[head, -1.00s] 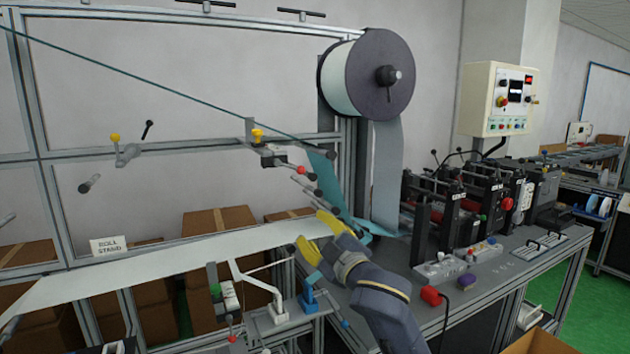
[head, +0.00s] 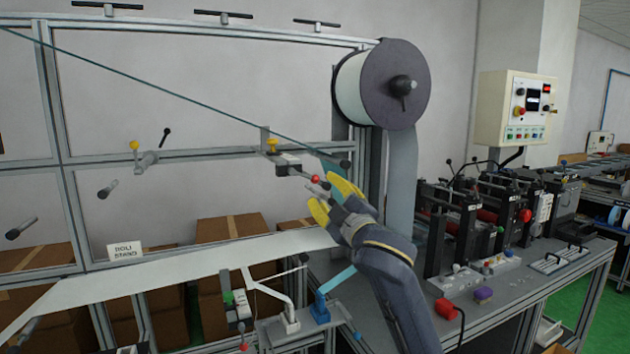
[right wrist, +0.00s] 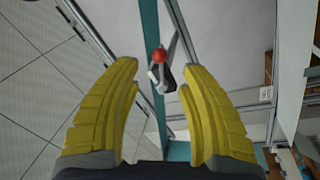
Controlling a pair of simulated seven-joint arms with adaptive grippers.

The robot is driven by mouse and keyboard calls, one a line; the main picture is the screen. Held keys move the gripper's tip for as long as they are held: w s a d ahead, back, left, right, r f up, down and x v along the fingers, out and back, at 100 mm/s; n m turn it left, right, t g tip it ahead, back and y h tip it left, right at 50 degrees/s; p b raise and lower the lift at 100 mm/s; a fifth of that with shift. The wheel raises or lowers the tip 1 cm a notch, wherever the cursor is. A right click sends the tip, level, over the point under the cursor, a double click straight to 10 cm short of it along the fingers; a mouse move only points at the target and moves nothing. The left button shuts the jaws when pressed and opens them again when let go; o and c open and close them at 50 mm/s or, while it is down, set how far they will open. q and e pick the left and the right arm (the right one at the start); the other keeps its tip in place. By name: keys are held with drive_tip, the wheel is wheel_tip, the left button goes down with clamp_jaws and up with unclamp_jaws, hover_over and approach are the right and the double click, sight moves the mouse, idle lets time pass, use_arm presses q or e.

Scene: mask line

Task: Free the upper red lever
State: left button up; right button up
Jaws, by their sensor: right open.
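The upper red lever shows its red ball knob (head: 315,179) at the end of a clamp unit (head: 288,165) on the frame's crossbar. In the right wrist view the red knob (right wrist: 160,55) is ahead, centred between the fingertips and apart from them. My right gripper (head: 327,195) has yellow fingers and is open and empty, just right of and below the knob in the head view. A teal strip (right wrist: 155,100) runs beside the lever. A lower red knob (head: 243,347) shows near the bottom of the head view. My left gripper is not in view.
A large roll (head: 385,85) hangs at upper right, its web dropping behind my right arm. A white web (head: 180,268) crosses below the gripper. Slim rollers (head: 22,229) stick out at left. The machine bench (head: 510,290) stands at right, with a control box (head: 520,108) above it.

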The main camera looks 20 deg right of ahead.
sight(317, 182)
drive_tip(key=x, duration=0.7)
drive_tip(key=shift+w, duration=0.15)
drive_tip(key=shift+o, duration=0.3)
clamp_jaws()
